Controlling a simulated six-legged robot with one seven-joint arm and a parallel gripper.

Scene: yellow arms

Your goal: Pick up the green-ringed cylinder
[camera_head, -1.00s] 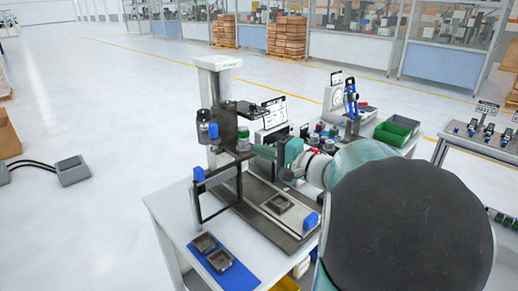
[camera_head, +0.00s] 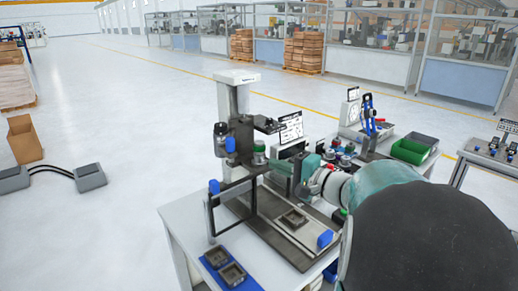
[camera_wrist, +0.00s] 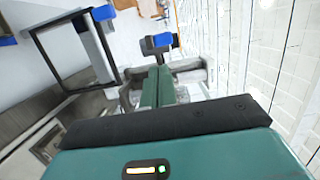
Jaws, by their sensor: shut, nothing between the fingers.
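A small cylinder with a green ring (camera_head: 259,153) stands on the dark fixture of the machine, beside its upright column, in the head view. My gripper (camera_head: 270,163) reaches in from the right, with its fingertips just right of and slightly below the cylinder. In the wrist view the green fingers of my gripper (camera_wrist: 158,88) are together with nothing between them. I cannot tell from these views whether they touch the cylinder. The cylinder is not clearly made out in the wrist view.
The machine's pale column (camera_head: 236,100) and a black frame (camera_head: 228,205) stand left of my gripper. A blue mat (camera_head: 230,270) with two square parts lies at the table's front.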

